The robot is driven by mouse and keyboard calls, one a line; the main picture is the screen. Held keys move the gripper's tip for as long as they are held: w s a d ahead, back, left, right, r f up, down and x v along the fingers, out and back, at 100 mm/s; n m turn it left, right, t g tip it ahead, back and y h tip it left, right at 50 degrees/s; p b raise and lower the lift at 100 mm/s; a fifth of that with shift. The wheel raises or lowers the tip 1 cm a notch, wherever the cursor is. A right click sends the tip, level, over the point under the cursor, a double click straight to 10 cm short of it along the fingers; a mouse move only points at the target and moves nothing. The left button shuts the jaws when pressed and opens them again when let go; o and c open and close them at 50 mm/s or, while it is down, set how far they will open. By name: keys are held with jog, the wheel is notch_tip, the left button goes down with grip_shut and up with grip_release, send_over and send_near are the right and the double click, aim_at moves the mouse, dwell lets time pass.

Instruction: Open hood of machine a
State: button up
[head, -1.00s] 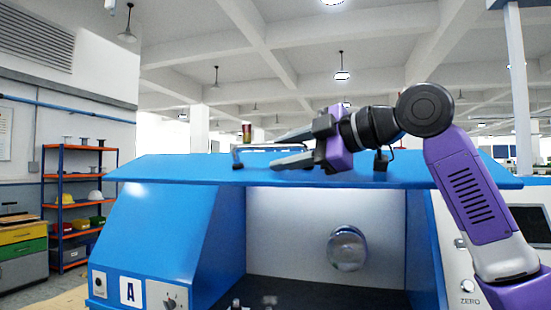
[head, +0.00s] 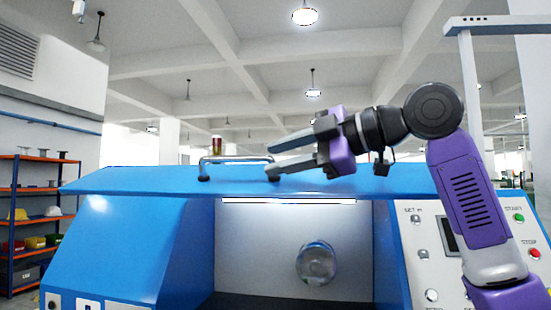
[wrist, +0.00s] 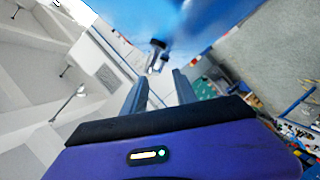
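Machine A is blue, with its label (head: 88,304) cut off at the bottom edge of the head view. Its blue hood (head: 130,181) stands raised as a wide panel above the open front. The white interior (head: 250,240) and a round clear part (head: 316,263) show below it. A bar handle (head: 236,159) stands on the hood's top. My gripper (head: 268,160) is open at the handle's right end, its fingers spread and empty. In the wrist view the handle (wrist: 157,55) lies just beyond the open fingertips (wrist: 160,78); contact cannot be told.
A control panel (head: 480,235) with green and red buttons is at the right, partly behind my arm. An orange shelf (head: 35,215) with small items stands at the far left. A red and yellow can-like object (head: 217,145) shows behind the handle.

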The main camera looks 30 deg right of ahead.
jog(key=v, duration=0.7)
jog(key=shift+s+d+p, duration=0.25)
jog(key=shift+p, duration=0.05)
dwell(0.4)
dwell(0.4)
